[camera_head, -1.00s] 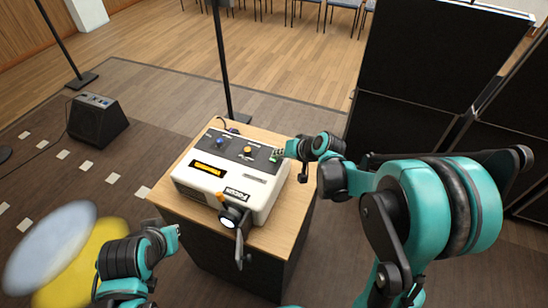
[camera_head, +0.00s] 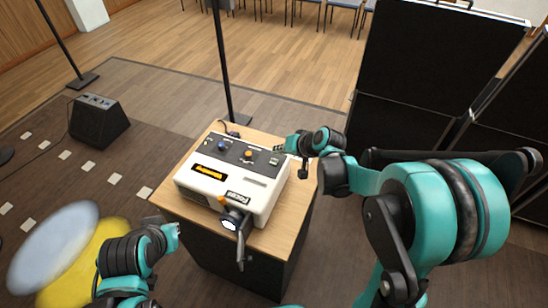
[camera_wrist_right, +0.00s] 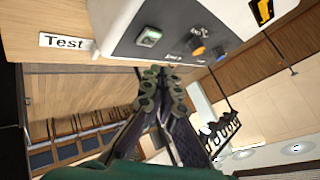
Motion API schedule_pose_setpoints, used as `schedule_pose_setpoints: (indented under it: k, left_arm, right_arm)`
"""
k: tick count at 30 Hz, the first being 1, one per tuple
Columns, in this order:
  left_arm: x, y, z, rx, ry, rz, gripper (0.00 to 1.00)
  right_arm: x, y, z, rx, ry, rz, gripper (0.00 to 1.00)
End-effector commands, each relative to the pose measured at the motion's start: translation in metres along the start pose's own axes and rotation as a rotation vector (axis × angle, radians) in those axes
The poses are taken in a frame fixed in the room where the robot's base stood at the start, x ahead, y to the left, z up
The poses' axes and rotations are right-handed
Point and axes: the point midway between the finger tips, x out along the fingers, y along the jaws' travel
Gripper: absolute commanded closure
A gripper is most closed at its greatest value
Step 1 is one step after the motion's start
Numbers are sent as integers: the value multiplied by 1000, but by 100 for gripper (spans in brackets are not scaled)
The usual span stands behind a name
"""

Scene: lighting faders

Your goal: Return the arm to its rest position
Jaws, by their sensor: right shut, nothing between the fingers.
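A white console (camera_head: 222,193) with a dark top panel sits on a wooden-topped stand. The panel carries a blue knob (camera_head: 225,142) and an orange knob (camera_head: 248,155). My right gripper (camera_head: 279,149) is shut and empty at the panel's right edge, apparently just above it.
The wooden stand top (camera_head: 290,215) has bare room around the console. A lamp-like part (camera_head: 231,221) and a lever stick out at the console's front. A black pole (camera_head: 222,70) stands behind, a speaker (camera_head: 98,120) at left, and black panels (camera_head: 430,70) at right.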

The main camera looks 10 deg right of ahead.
Motion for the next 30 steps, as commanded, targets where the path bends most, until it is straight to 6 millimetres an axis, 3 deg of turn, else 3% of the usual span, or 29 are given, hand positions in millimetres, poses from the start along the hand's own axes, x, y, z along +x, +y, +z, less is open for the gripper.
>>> schedule_pose_setpoints:
  k: [7, 24, 26, 30]
  left_arm:
    - [-18, 0, -13, 0, 0, 0, 100]
    - [-17, 0, -12, 0, 0, 0, 100]
    - [-16, 0, -11, 0, 0, 0, 100]
    - [-13, 0, -9, 0, 0, 0, 100]
  right_arm:
    - [-19, -14, -14, 0, 0, 0, 100]
    - [-21, -14, -13, -3, -1, 3, 100]
    - [-27, -16, -10, -11, -2, 12, 100]
    - [-57, -21, 9, -54, -10, 65, 100]
